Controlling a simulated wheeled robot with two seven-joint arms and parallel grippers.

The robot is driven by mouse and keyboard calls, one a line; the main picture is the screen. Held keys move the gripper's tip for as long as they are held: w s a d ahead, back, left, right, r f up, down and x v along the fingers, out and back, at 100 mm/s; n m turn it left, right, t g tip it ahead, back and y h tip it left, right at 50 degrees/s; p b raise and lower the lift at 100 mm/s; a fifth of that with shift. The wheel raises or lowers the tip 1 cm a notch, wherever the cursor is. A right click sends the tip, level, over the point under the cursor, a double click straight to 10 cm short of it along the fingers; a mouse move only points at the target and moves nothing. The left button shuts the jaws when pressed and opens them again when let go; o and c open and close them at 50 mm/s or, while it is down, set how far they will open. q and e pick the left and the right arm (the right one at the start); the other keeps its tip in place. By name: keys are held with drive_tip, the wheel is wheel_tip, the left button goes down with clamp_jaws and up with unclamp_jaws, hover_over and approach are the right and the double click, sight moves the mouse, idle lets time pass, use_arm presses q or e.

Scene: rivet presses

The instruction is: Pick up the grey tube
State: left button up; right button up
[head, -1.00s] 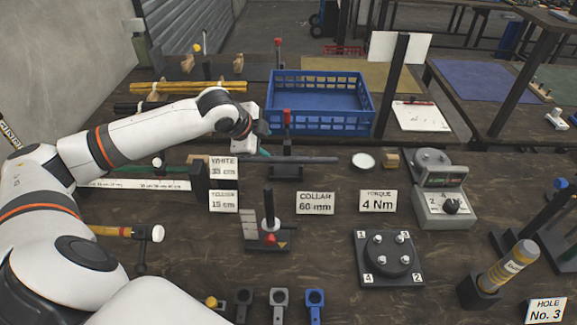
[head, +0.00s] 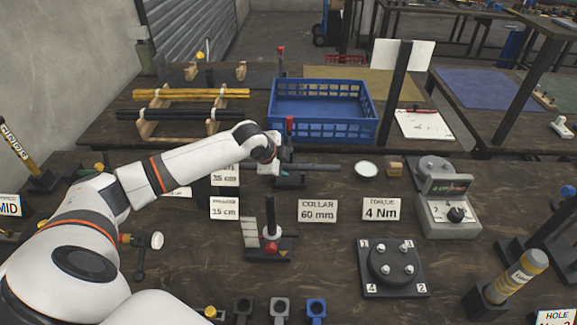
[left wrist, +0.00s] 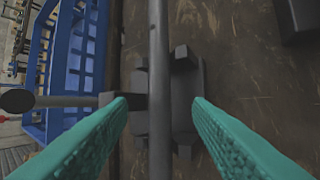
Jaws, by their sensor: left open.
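The grey tube (head: 316,166) lies level across a dark clamp stand (head: 289,181) with a red-tipped lever (head: 289,125). In the left wrist view the tube (left wrist: 158,60) runs from top to bottom, over the clamp (left wrist: 188,95). My left gripper (head: 270,166) is at the tube's left part in the head view, its fingers mostly hidden by the hand. In the left wrist view its teal fingers (left wrist: 160,110) are open, one each side of the tube, with gaps on both sides. My right gripper is not in view.
A blue crate (head: 322,137) stands just behind the clamp. Yellow and black rods (head: 195,93) rest on wooden racks behind my left arm. Signs, a collar stand (head: 270,230), a round bolted plate (head: 393,262) and a torque device (head: 449,208) stand nearer.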

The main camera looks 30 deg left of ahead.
sight(289, 167)
use_arm(q)
drive_tip(key=shift+x, duration=1.15)
clamp_jaws()
